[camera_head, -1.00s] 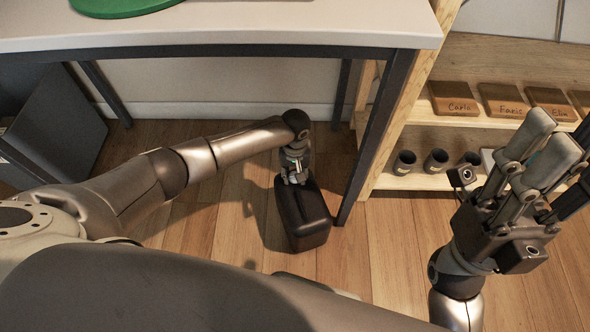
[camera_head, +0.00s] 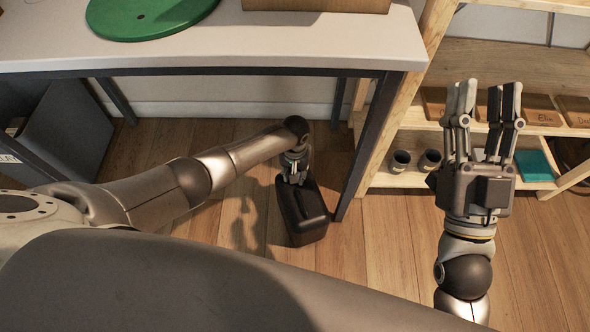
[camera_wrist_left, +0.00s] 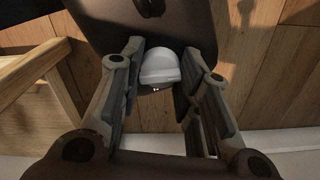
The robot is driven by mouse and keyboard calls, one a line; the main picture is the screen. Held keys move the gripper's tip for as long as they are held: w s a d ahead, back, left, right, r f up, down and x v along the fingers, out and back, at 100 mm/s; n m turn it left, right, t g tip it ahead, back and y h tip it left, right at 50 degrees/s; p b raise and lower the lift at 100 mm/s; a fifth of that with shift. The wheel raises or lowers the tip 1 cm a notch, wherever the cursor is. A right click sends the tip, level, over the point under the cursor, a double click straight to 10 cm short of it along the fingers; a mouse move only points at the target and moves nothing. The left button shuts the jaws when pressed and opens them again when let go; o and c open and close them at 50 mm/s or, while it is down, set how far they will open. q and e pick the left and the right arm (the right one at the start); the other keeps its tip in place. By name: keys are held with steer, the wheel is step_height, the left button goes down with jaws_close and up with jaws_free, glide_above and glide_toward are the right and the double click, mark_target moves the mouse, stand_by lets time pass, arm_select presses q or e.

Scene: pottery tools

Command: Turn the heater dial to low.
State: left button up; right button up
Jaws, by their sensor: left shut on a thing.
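The heater (camera_head: 304,222) is a dark box standing on the wooden floor under the table. My left gripper (camera_head: 295,180) reaches down to its top, near the table leg. In the left wrist view, the pale rounded dial (camera_wrist_left: 158,66) sits between the fingers of my left gripper (camera_wrist_left: 160,58), against the dark heater body (camera_wrist_left: 110,18). My left gripper is shut on the dial. Its setting marks cannot be read. My right gripper (camera_head: 486,100) is raised at the right, fingers up, open and empty, away from the heater.
The table (camera_head: 330,45) stands above the heater, with a green disc (camera_head: 150,15) on it. A dark table leg (camera_head: 368,150) is close to the heater's right. A wooden shelf (camera_head: 415,178) with dark cups (camera_head: 400,161) stands further right. Open floor (camera_head: 385,250) lies right of the heater.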

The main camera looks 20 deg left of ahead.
arm_select(q)
steer(key=shift+m+p, duration=0.35)
steer(key=shift+m, duration=0.85)
steer(key=shift+m+p, duration=0.5)
steer(key=shift+m, duration=2.4)
arm_select(e)
steer(key=w+f+g+h, duration=0.2)
steer(key=f+g, duration=0.4)
steer(key=f, duration=0.3)
steer(key=shift+w+d+f, duration=0.15)
steer(key=shift+w+d, duration=0.05)
steer(key=shift+w, duration=0.45)
arm_select(q)
steer(key=o, duration=1)
steer(key=shift+o, duration=0.2)
steer(key=shift+r, duration=0.1)
arm_select(e)
steer(key=shift+f, duration=0.15)
arm_select(q)
steer(key=shift+r, duration=3.9)
